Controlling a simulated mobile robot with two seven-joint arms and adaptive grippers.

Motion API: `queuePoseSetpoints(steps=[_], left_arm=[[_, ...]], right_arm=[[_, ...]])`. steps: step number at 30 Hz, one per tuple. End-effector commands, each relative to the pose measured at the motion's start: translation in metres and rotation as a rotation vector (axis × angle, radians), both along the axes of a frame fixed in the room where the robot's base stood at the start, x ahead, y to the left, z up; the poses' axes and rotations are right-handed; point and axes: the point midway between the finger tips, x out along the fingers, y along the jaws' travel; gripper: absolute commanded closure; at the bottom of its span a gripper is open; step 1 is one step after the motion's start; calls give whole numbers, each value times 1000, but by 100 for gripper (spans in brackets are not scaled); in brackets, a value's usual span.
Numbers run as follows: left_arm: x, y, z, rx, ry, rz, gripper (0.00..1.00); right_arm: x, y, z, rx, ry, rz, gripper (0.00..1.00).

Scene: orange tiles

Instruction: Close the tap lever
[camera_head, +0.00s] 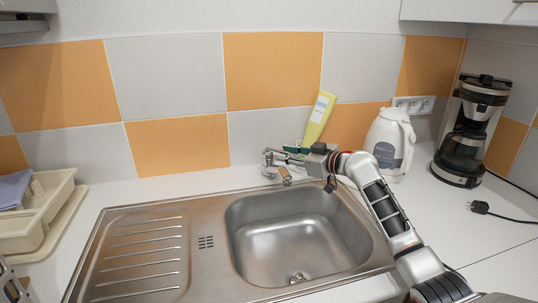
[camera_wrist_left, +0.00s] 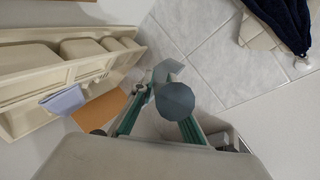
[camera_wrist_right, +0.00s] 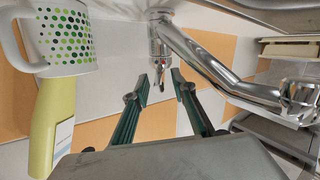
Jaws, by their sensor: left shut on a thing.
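The chrome tap (camera_head: 268,160) stands at the back edge of the sink (camera_head: 110,222). My right gripper (camera_head: 288,156) is beside the top of the tap. In the right wrist view the tap (camera_wrist_right: 215,65) has its spout running down to the right. The tap lever (camera_wrist_right: 150,84) shows just beyond and between the fingertips of my right gripper (camera_wrist_right: 161,84), which is open and empty; contact cannot be told. In the left wrist view my left gripper (camera_wrist_left: 160,85) is shut on a grey-blue, many-sided round thing (camera_wrist_left: 176,102).
A white jug (camera_head: 388,150), a coffee machine (camera_head: 468,135) and a yellow-green bottle (camera_head: 319,118) stand behind and right of the sink. A green-dotted mug (camera_wrist_right: 68,38) shows near the right gripper. A cream dish rack (camera_head: 45,212) is on the left. The sink basin looks empty.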

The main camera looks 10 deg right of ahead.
Motion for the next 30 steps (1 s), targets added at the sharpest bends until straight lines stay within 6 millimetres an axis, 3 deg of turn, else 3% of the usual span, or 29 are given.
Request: queuePoseSetpoints(steps=[10,24,30], left_arm=[[0,0,1,2,-1,1,100],[0,0,1,2,-1,1,100],[0,0,1,2,-1,1,100]], right_arm=[[0,0,6,-2,1,0,74],[0,0,84,-4,-2,0,74],[0,0,98,-2,1,0,74]])
